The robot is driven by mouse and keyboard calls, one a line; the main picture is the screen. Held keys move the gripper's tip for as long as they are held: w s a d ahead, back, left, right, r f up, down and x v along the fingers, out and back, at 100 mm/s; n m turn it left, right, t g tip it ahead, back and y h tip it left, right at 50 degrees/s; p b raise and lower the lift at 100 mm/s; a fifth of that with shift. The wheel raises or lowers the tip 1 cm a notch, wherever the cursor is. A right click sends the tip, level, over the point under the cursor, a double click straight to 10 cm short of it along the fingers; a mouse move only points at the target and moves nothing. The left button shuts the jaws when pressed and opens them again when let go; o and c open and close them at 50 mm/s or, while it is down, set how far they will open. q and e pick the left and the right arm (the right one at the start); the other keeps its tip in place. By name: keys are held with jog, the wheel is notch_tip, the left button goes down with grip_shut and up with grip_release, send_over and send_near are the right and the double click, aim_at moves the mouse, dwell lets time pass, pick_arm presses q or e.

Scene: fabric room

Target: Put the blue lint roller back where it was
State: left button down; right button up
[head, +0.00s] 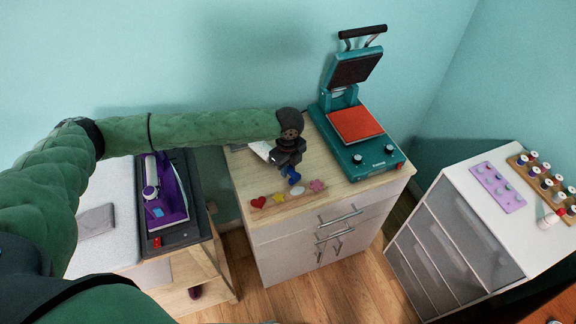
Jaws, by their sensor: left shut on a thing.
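My left gripper (287,165) comes in from the left over the light wood top of the cabinet (310,205). It is shut on the blue lint roller (293,175). Only a small blue part of the roller shows below the jaws; the rest is hidden by the gripper. I cannot tell whether the roller touches the cabinet top. My right gripper is not in view.
A teal heat press (366,160) stands right of the gripper. A strip with a heart, star and flower (289,194) lies along the front edge. A purple iron (165,195) is at left. A white drawer unit (462,225) with spools (546,182) is at right.

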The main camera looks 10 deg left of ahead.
pick_arm(q)
jog(key=shift+f, duration=0.25)
jog(key=c, duration=1.3)
grip_release()
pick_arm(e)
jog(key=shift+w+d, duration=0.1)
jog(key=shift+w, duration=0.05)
pick_arm(q)
jog(key=shift+o, duration=0.2)
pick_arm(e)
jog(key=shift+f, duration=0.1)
pick_arm(q)
jog(key=shift+r, duration=0.3)
notch_tip(320, 180, up, 12)
jog(key=b, duration=0.3)
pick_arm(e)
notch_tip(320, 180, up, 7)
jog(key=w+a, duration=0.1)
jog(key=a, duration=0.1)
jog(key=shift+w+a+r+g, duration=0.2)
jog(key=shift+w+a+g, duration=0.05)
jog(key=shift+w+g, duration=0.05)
